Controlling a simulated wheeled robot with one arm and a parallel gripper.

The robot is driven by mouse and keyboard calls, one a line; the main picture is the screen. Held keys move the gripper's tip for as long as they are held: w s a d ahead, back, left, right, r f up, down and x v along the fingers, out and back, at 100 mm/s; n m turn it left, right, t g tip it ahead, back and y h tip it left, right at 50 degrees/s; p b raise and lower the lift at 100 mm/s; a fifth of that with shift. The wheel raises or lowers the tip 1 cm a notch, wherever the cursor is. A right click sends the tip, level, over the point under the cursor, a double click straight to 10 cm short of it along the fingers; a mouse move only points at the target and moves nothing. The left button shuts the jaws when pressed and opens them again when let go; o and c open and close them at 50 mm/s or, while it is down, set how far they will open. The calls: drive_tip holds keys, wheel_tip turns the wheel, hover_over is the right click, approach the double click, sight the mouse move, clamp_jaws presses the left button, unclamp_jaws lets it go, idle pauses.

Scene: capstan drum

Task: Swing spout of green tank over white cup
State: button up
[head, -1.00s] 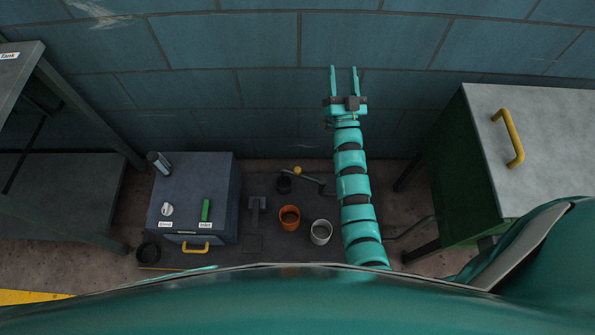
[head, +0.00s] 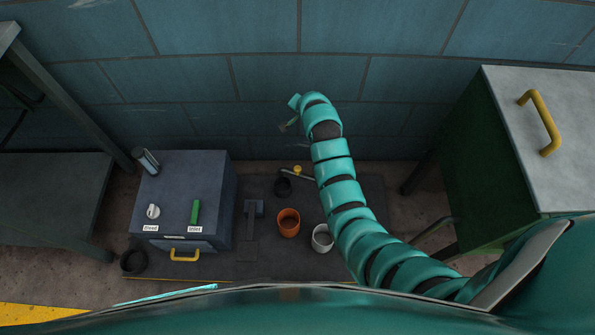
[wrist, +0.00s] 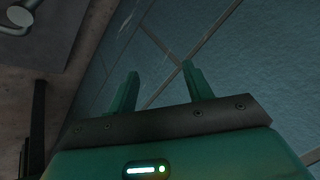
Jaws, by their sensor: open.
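The green tank (head: 480,160) stands at the right, with a grey top and a yellow handle (head: 540,123). A thin dark pipe (head: 432,233) shows low at its left side, partly behind my arm; I cannot tell if it is the spout. The white cup (head: 322,239) stands upright on the dark mat, just left of my arm. My gripper (head: 286,124) is bent toward the wall, well above and behind the cup, mostly hidden by my arm. In the wrist view my gripper (wrist: 160,78) is open and empty, its fingers against a background of wall.
An orange cup (head: 288,223) and a dark cup (head: 283,187) stand near the white cup. A rod with a yellow knob (head: 297,170) lies behind them. A dark box (head: 185,195) with a green lever (head: 195,212) is at the left. The tiled wall (head: 200,80) closes the back.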

sight(298, 168)
drive_tip(key=s+a+f+m+g+h+b, duration=0.1)
drive_tip(key=s+f+m+g+b, duration=0.2)
drive_tip(key=s+g, duration=0.45)
drive_tip(key=shift+n+t, duration=0.55)
drive_tip(key=shift+n, duration=0.15)
drive_tip(key=f+b, duration=0.2)
drive_tip(key=f, duration=0.3)
drive_tip(key=f+b, duration=0.3)
drive_tip(key=f, duration=0.3)
drive_tip(key=s+f+b, duration=0.1)
drive_tip(key=f+b, duration=0.1)
drive_tip(key=f, duration=0.4)
drive_tip(key=shift+s+a+f+b, duration=0.1)
drive_tip(key=shift+a+f+b, duration=0.05)
drive_tip(key=shift+b, duration=0.15)
drive_tip(key=shift+c, duration=0.2)
clamp_jaws()
